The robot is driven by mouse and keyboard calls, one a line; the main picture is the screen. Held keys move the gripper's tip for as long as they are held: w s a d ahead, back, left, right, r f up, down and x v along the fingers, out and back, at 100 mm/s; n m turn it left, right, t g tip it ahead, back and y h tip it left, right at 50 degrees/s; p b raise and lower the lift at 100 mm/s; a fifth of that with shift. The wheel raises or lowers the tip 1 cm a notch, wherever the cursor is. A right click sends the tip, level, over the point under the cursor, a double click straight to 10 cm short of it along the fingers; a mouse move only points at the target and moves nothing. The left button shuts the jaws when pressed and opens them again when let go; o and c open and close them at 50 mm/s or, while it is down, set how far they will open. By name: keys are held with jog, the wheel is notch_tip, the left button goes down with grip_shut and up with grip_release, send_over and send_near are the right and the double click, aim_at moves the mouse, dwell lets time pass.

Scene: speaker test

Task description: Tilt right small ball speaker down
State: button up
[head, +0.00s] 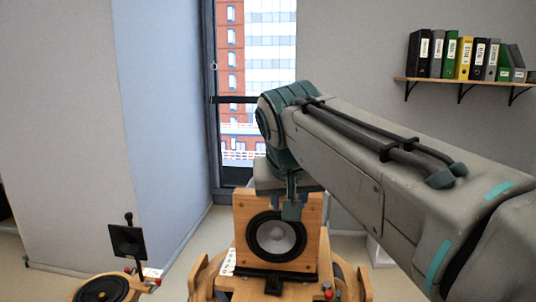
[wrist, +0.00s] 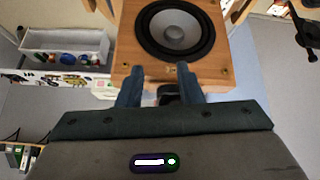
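A wooden box speaker (head: 297,258) with a round black-and-grey cone stands at the centre of the head view, and it also fills the top middle of the wrist view (wrist: 126,58). A small black square panel on a thin stem (head: 127,240) stands at the left. I cannot tell which of these the task names; no other small speaker shows clearly. My gripper (head: 291,210) hangs before the wooden speaker's upper part. In the wrist view its two fingers (wrist: 159,74) are apart, near the speaker's edge. A dark part shows between them; contact cannot be judged.
A round wooden base with a black disc (head: 100,289) is below the panel. A red knob (head: 327,291) sits at the wooden speaker's lower right. A shelf of binders (head: 466,82) is on the right wall. My arm hides much of the right side. A white bin (wrist: 64,45) shows in the wrist view.

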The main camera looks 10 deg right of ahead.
jog(key=w+a+r+m+t+h, duration=0.15)
jog(key=w+r, duration=0.25)
jog(key=r, duration=0.9)
jog(key=shift+m+t+y, duration=0.25)
jog(key=p+x, duration=0.2)
jog(key=x, duration=1.1)
jog(key=shift+w+f+p, duration=0.15)
jog(key=shift+w+p, duration=0.1)
jog(key=shift+p, duration=0.1)
grip_shut()
